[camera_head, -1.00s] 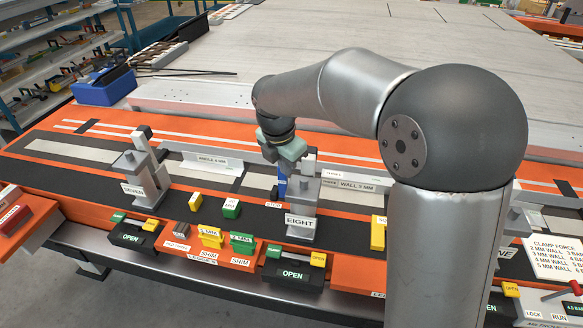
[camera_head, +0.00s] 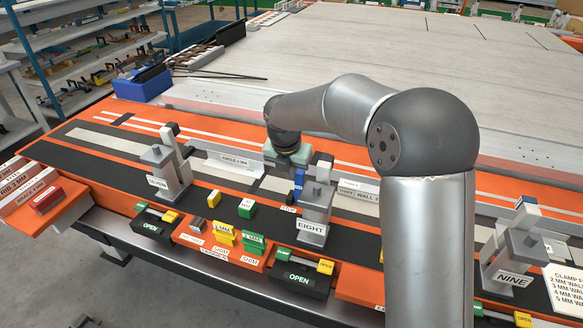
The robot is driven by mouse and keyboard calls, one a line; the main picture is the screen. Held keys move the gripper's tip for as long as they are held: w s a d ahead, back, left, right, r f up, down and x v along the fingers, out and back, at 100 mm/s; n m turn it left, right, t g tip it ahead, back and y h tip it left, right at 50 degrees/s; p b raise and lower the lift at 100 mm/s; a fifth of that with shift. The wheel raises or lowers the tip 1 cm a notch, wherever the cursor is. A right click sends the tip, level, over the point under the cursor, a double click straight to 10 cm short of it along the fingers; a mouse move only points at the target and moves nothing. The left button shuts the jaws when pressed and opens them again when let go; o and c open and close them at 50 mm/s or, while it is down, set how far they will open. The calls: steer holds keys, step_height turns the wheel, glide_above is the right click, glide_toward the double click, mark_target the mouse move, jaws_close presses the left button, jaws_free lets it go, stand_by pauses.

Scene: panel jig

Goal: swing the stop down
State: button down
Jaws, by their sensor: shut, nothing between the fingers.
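Station EIGHT's grey clamp (camera_head: 315,215) stands at mid-view on the dark strip of the orange bench. Just left of and behind it is a narrow upright blue piece (camera_head: 298,184), with a small STOP label (camera_head: 288,209) at its foot; I take this blue piece to be the stop. My gripper (camera_head: 289,164), pale green-grey, points down just above and behind the blue piece. It is shut and holds nothing. Its fingertips are partly hidden, and I cannot tell whether they touch the blue piece.
Clamp SEVEN (camera_head: 165,172) stands to the left and clamp NINE (camera_head: 515,262) to the right. Green and yellow shim blocks (camera_head: 225,235) and black OPEN units (camera_head: 300,281) line the front edge. A pale angle rail (camera_head: 235,166) lies behind. My arm hides the bench right of EIGHT.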

mark_target(298, 177)
steer(key=shift+w+d+f+p, duration=0.3)
steer(key=shift+w+f, duration=0.6)
steer(key=shift+f, duration=0.2)
steer(key=shift+w+d+f+p, duration=0.25)
steer(key=shift+w+f+p, duration=0.1)
steer(key=shift+w+f, duration=0.65)
steer(key=shift+w+d+f+p, duration=0.3)
steer(key=shift+w+f, duration=0.5)
steer(key=shift+f, duration=0.4)
steer(key=shift+a, duration=0.1)
